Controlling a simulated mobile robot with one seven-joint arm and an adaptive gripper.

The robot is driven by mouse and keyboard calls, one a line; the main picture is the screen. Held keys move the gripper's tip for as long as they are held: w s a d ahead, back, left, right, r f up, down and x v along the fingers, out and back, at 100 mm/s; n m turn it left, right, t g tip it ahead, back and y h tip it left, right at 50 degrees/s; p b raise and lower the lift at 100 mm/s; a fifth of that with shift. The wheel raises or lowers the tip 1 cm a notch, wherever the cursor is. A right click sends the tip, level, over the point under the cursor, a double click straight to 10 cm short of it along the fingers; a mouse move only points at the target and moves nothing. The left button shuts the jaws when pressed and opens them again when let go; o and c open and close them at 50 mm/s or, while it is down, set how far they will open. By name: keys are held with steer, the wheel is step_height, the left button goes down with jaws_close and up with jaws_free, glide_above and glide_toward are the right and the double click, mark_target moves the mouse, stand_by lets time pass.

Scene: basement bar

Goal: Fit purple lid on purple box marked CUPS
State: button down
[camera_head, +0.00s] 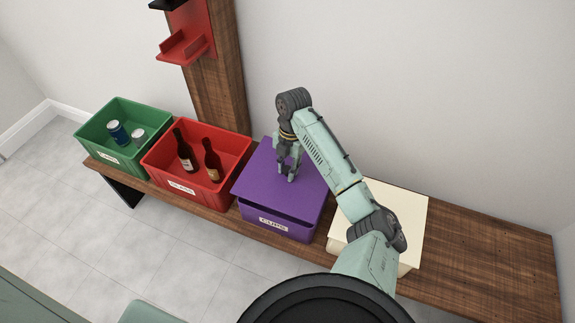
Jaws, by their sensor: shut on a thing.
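The purple box (272,227) marked CUPS stands on the wooden bench, its label on the front face. The purple lid (262,178) lies over the box top and looks slightly tilted, with a dark gap showing under its front edge. My gripper (289,176) points down at the middle of the lid and is shut on it. The grip point itself is too small to make out. The inside of the box is hidden under the lid.
A red crate (165,189) with two bottles stands close on the left, and a green crate (108,163) with two cans beyond it. A cream box (408,206) is at the right, partly behind my arm. The wooden bench (490,256) is clear at far right.

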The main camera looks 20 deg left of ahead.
steer(key=shift+f+b, duration=1.65)
steer(key=shift+f, duration=0.85)
steer(key=c, duration=1.3)
jaws_free()
steer(key=r, duration=0.4)
steer(key=w+r, duration=0.1)
steer(key=r, duration=0.7)
steer(key=shift+w+d, duration=0.15)
steer(key=shift+w, duration=0.1)
